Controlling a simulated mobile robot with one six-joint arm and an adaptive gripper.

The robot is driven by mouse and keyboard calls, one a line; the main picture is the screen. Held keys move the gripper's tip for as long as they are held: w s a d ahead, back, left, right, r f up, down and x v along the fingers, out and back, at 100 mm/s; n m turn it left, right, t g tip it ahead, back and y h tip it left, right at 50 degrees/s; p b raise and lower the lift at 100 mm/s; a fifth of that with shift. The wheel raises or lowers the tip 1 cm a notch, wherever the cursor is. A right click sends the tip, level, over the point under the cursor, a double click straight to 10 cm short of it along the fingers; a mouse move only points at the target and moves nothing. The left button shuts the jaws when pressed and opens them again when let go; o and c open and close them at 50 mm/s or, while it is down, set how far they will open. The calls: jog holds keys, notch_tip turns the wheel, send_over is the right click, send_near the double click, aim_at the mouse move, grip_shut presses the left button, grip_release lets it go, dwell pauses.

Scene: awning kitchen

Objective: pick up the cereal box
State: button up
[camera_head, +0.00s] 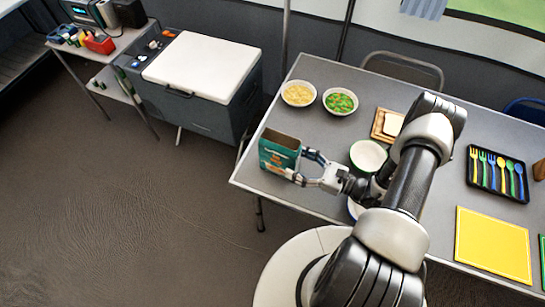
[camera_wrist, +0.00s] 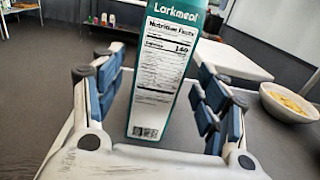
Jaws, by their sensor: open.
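The cereal box (camera_head: 280,150) is teal and stands upright near the left end of the grey table (camera_head: 325,130). In the wrist view the box (camera_wrist: 162,85) shows its white nutrition panel and the name "Larkmeal", with its top cut off by the frame. My gripper (camera_head: 310,168) is open, close to the right side of the box in the head view. In the wrist view the blue-padded fingers of my gripper (camera_wrist: 160,100) stand on both sides of the box, with a gap on each side. I cannot tell how far the fingertips reach along it.
Bowls of yellow food (camera_head: 298,94) and green food (camera_head: 340,102) stand behind the box. A white bowl (camera_head: 368,157) sits near my arm. A wooden board (camera_head: 387,124), a cutlery tray (camera_head: 497,174) and a yellow mat (camera_head: 493,244) lie further right. The table's left edge is close to the box.

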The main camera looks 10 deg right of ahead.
aim_at(280, 156)
jog(key=b+x, duration=0.1)
jog(key=x, duration=0.5)
jog(key=shift+a, duration=0.3)
jog(key=shift+c, duration=0.4)
jog(key=c, duration=0.9)
jog(key=shift+r, duration=0.1)
